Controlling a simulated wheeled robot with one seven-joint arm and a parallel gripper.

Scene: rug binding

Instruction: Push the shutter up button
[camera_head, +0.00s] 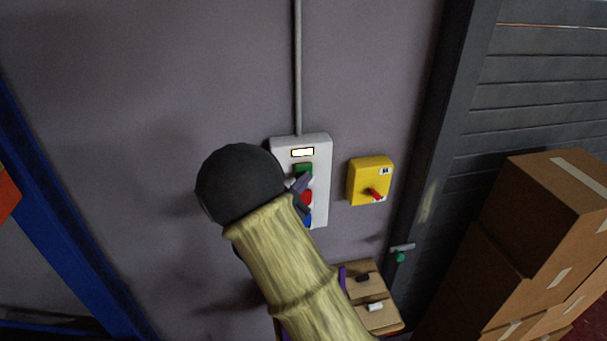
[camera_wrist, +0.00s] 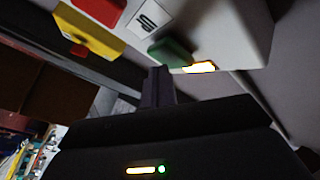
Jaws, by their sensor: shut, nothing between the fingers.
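A pale control box (camera_head: 322,158) is mounted on the wall, with a small lit panel at its top. Below the panel are a green button (camera_head: 304,169), a red button (camera_head: 307,197) and a blue button (camera_head: 308,220), partly hidden by my arm. My gripper (camera_head: 304,182) is shut and empty, its tips just below the green button. In the wrist view the fingertips (camera_wrist: 158,72) are close to the green button (camera_wrist: 170,51); I cannot tell whether they touch it. The red button (camera_wrist: 100,10) and a small dark-marked label (camera_wrist: 147,20) also show there.
A yellow box (camera_head: 358,183) with a red switch is on the wall to the right. A grey conduit (camera_head: 298,70) rises above the control box. Stacked cartons (camera_head: 535,200) stand at the right by the dark shutter (camera_head: 540,75). A small wooden surface (camera_head: 385,318) with small items is below.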

